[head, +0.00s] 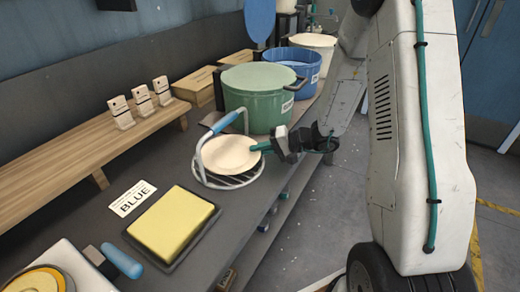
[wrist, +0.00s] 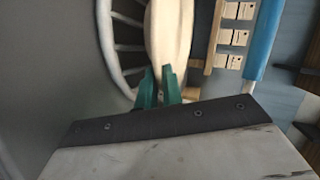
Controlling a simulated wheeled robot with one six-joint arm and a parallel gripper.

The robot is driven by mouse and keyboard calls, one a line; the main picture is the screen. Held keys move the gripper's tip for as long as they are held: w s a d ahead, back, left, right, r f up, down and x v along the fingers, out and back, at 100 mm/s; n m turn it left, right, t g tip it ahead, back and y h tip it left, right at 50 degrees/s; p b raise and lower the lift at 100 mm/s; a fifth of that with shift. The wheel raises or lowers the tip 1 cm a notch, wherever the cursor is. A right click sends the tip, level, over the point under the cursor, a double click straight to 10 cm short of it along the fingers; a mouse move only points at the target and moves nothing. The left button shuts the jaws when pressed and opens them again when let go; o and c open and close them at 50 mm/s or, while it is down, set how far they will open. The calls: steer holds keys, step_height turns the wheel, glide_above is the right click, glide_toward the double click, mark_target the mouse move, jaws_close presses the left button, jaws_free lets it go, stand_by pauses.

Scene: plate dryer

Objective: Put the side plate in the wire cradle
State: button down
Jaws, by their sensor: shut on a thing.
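The side plate (head: 230,154) is a cream disc, tilted, in the grip of my gripper (head: 262,147). The green fingertips are shut on its right edge in the head view. In the wrist view the plate (wrist: 168,32) extends from between the green fingers (wrist: 158,88). The wire cradle (head: 232,184) is a round white wire rack on the dark worktop, with a raised bent bar at its left and back. The plate appears over the cradle, inside that bar. I cannot tell whether it touches the wires. The cradle's wires (wrist: 127,45) show left of the plate in the wrist view.
A green lidded pot (head: 258,97) stands just behind the cradle. A blue bucket (head: 291,67) is farther back. A yellow block on a dark tray (head: 172,260) and a card reading BLUE (head: 132,198) lie in front left. A wooden shelf (head: 60,148) runs along the wall.

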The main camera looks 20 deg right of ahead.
steer(key=c, duration=1.8)
jaws_free()
